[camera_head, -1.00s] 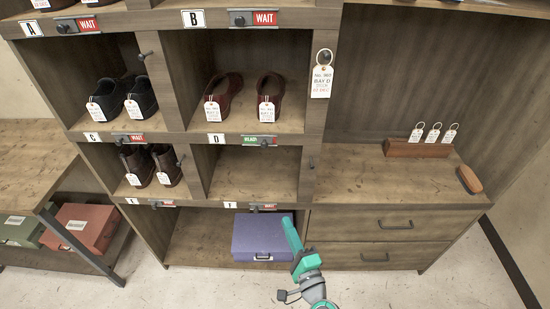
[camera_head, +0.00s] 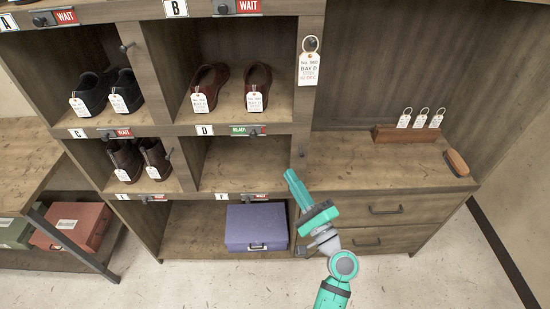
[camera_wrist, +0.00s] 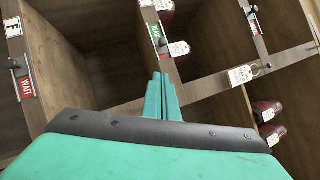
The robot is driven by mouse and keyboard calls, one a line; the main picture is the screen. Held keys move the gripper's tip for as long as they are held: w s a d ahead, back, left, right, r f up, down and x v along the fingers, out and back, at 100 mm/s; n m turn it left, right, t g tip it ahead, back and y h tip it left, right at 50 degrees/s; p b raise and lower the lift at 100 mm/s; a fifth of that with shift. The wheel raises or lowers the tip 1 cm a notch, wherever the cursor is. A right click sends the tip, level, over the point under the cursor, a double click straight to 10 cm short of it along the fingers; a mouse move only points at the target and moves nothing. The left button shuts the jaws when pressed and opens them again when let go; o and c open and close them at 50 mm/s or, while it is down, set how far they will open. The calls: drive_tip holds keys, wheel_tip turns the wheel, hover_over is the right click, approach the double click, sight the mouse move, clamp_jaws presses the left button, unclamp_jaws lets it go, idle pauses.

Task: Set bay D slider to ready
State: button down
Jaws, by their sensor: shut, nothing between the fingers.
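The bay D slider plate (camera_head: 242,131) sits on the shelf edge right of the D label (camera_head: 204,130). It shows green READY text, with its dark knob (camera_head: 257,132) at the right end. In the wrist view, the green plate (camera_wrist: 154,30) and its knob (camera_wrist: 162,46) show above the fingertips. My gripper (camera_head: 290,174) is shut and empty, below and to the right of the bay D slider, apart from it. Its closed fingers (camera_wrist: 162,80) point up toward the shelf in the wrist view. A hanging tag (camera_head: 309,68) reading BAY D hangs on the upright.
Other bays' sliders show red WAIT, such as bay B (camera_head: 248,7) and bay C (camera_head: 123,133). Bay D is empty below its label. A purple box (camera_head: 256,226) sits in the lower bay. Drawers (camera_head: 380,210) stand right, near my arm.

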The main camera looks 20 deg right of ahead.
approach(255, 131)
drive_tip(key=w+d, duration=0.2)
drive_tip(key=w, duration=0.1)
drive_tip(key=shift+w+a+r, duration=0.2)
drive_tip(key=shift+w+a, duration=0.05)
drive_tip(key=shift+a, duration=0.5)
drive_tip(key=shift+w+a+r, duration=0.2)
drive_tip(key=shift+w+a, duration=0.05)
drive_tip(key=shift+a, duration=0.5)
